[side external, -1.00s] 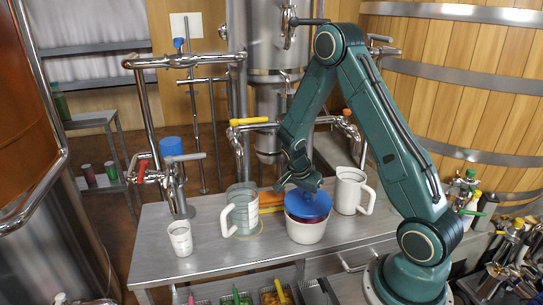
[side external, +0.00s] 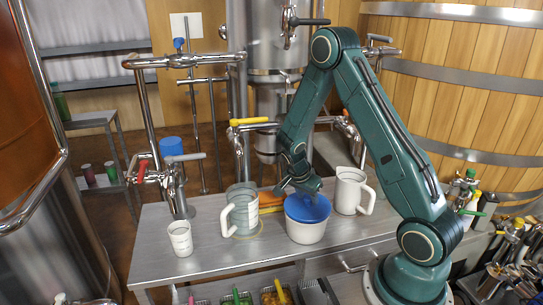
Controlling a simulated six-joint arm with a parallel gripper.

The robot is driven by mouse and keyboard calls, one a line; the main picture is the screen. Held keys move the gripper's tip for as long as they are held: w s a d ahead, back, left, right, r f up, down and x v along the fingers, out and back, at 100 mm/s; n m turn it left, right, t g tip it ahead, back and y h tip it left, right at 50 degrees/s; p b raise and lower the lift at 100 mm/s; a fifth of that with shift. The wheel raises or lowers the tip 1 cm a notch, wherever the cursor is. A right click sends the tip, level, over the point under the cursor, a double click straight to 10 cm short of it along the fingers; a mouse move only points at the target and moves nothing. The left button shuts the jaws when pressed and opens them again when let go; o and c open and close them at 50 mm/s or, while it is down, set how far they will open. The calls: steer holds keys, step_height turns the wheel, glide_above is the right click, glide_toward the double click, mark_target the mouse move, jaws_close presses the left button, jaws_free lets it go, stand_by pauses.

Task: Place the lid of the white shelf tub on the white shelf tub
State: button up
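The white tub (side external: 306,233) stands on the metal bench, towards the right of its middle. Its blue lid (side external: 307,208) lies over the tub's mouth, looks about level and covers the opening. The lid's edge appears to meet the tub's rim all round the near side. My gripper (side external: 308,190) is right at the top of the lid, coming down from the upper left. The fingers overlap the lid's middle and hide any knob there. They are too small and dark to show whether they still grip it.
A white jug (side external: 349,191) stands close to the right of the tub. A grey-white mug (side external: 242,211) stands to the left, and a small white cup (side external: 180,239) farther left. Taps rise behind the bench. The bench front is clear.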

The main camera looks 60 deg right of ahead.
steer(key=shift+o, duration=0.2)
steer(key=shift+r, duration=0.1)
steer(key=shift+r, duration=0.7)
steer(key=s+v, duration=0.1)
steer(key=v, duration=1)
steer(key=shift+w+a+r, duration=0.2)
steer(key=shift+w+r, duration=0.1)
steer(key=shift+w, duration=0.2)
steer(key=shift+r, duration=0.1)
steer(key=s+a+r+n+t+y, duration=0.2)
steer(key=s+a+r+n+t, duration=0.25)
steer(key=a+r+n, duration=0.55)
steer(key=s+a+r+n+t+y, duration=0.2)
steer(key=s+a+r+n, duration=0.3)
steer(key=s+a+n, duration=0.5)
steer(key=shift+s+r+y, duration=0.35)
steer(key=shift+s+y, duration=0.05)
steer(key=shift+s, duration=0.25)
